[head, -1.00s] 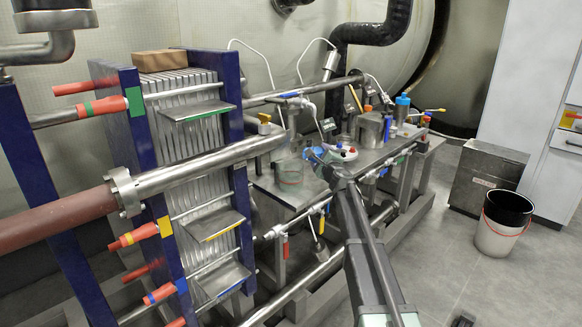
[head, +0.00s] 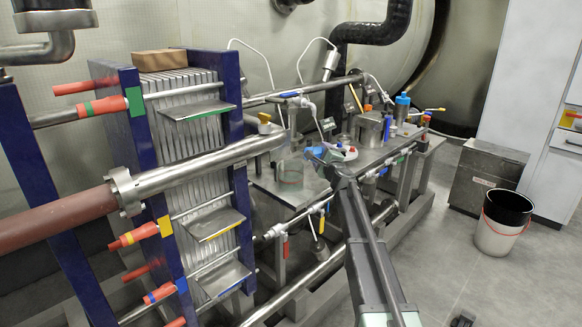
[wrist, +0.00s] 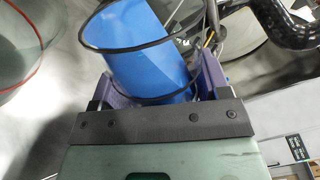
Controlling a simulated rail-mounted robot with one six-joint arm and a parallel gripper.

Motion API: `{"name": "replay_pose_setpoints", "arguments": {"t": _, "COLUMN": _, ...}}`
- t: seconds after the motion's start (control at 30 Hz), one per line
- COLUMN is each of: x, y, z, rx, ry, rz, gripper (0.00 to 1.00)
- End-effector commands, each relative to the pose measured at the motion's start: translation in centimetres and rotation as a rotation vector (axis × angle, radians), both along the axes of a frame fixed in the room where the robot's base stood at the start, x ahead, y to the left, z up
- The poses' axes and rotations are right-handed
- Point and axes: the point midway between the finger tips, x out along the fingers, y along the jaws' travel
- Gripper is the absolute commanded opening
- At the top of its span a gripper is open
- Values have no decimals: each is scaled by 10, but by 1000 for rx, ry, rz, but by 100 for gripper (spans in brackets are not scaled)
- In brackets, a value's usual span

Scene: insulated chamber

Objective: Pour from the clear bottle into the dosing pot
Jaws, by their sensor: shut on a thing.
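The clear bottle (wrist: 122,45) is in my gripper (wrist: 150,90) in the wrist view, with dark rims and blue liquid inside. It is tilted, and the purple fingers are shut on it. In the head view my gripper (head: 338,165) and the bottle (head: 316,153) are small, above the bench. A clear glass pot with a red ring (head: 290,177), apparently the dosing pot, stands on the bench just left of the bottle. A red-ringed clear vessel (wrist: 22,50), probably the same pot, is at the upper left of the wrist view, apart from the bottle.
A metal pot (head: 369,128) and a blue-capped bottle (head: 402,108) stand farther back on the bench. A plate stack with blue end frames (head: 190,130) and a steel pipe (head: 205,165) lie to the left. A bucket (head: 500,235) stands on the floor at right.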

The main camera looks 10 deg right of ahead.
Motion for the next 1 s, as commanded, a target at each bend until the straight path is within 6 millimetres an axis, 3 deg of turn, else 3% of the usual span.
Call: {"name": "replay_pose_setpoints", "arguments": {"t": 1.0, "x": 1, "y": 0, "z": 3, "rx": -110, "ry": -15, "rz": 1, "gripper": 35}}
